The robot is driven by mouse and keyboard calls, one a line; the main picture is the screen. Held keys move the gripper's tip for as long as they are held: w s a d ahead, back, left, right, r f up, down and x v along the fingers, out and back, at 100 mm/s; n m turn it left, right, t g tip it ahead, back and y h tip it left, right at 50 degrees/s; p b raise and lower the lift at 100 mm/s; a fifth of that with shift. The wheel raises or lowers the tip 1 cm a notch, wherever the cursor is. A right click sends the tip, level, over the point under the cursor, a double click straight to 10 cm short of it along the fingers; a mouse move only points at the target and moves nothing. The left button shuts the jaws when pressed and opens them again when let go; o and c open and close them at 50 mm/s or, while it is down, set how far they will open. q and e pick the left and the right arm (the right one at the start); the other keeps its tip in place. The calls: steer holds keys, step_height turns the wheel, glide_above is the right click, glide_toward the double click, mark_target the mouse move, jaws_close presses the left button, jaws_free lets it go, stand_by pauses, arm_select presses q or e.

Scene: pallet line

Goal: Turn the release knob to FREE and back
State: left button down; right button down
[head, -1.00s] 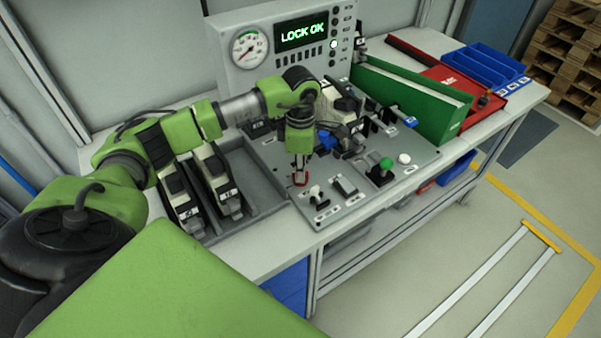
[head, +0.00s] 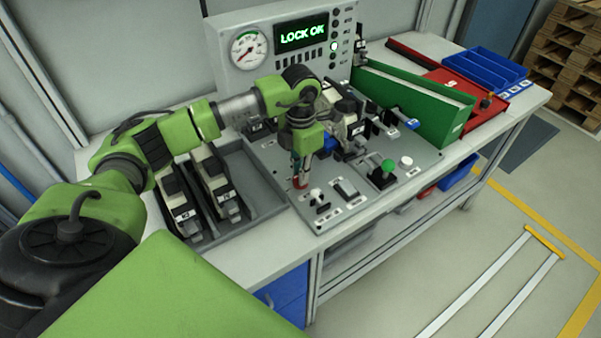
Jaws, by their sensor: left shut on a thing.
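My left gripper (head: 300,178) points down at the left front part of the grey control panel (head: 331,214). It is shut on a small red knob (head: 299,184), which shows only in part between and below the fingertips. Which way the knob points, and any label by it, I cannot make out. The display (head: 301,33) on the upright console behind reads LOCK OK in green. My right gripper is not in view.
Close by on the panel stand a white-topped switch (head: 316,194), a green-knobbed lever (head: 387,166) and a white button (head: 406,161). Two dark units lie in a grey tray (head: 262,190) to the left. A green box (head: 447,120) stands at the right.

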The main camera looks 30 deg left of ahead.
arm_select(q)
steer(key=shift+r, duration=0.1)
stand_by(0.3)
steer(key=c, duration=2.1)
jaws_free()
step_height(320, 180, up, 12)
